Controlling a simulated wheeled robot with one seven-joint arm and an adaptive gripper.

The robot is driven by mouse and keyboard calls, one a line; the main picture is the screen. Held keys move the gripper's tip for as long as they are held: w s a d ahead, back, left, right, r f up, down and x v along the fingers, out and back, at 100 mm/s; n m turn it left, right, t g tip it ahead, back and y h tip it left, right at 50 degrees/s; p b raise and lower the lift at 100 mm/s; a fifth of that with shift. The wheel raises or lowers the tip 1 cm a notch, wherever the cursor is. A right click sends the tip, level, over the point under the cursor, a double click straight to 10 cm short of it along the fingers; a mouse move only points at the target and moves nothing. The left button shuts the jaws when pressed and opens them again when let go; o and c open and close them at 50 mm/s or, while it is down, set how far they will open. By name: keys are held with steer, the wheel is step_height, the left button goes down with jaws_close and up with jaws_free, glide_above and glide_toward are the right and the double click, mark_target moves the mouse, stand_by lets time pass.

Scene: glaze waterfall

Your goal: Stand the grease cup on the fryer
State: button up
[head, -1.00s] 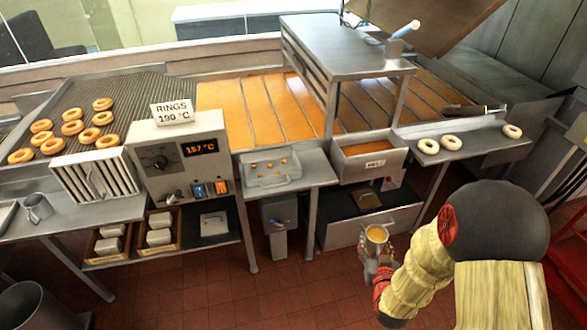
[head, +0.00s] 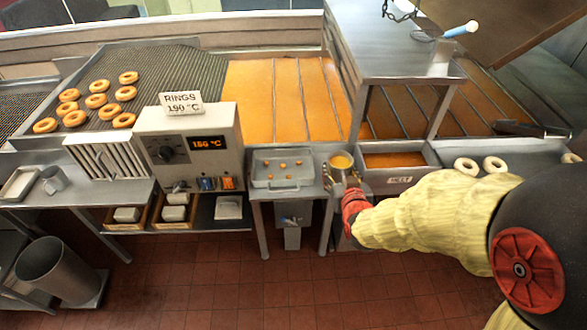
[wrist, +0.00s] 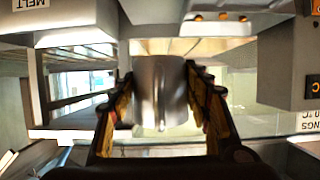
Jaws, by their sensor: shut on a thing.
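The grease cup (head: 341,161) is a metal cup with yellow-orange contents, and it looks upright. My gripper (head: 346,182) is shut on it, and in the wrist view the grey cup (wrist: 160,88) sits between the two fingers. In the head view the cup is in front of the fryer (head: 285,105), between the steel side shelf and the melt tank. The fryer holds orange oil in lanes under a steel hood. I cannot tell whether the cup touches any surface.
The melt tank (head: 398,164) is right of the cup. A shallow tray (head: 282,168) with small orange pieces lies on the steel shelf at left. The control box (head: 190,145) carries a RINGS sign (head: 181,103). Pale rings (head: 466,165) lie at right. A hood (head: 400,45) overhangs the oil.

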steer(key=shift+w+f, duration=0.15)
steer(key=shift+f, duration=0.1)
steer(key=x, duration=0.2)
steer(key=d+x, duration=0.1)
steer(key=x, duration=0.2)
steer(key=b+x, duration=0.1)
steer(key=x, duration=0.2)
steer(key=shift+w+d+f, duration=0.15)
steer(key=shift+f, duration=0.15)
steer(key=w+f, duration=0.3)
steer(key=w+f+b, duration=0.1)
steer(key=w+f, duration=0.1)
steer(key=shift+d+f, duration=0.2)
steer(key=shift+d, duration=0.15)
steer(key=shift+w+f, duration=0.25)
steer(key=shift+f, duration=0.15)
steer(key=shift+f+b, duration=0.3)
steer(key=shift+f, duration=1.1)
steer(key=shift+f, duration=0.2)
steer(key=o, duration=1.3)
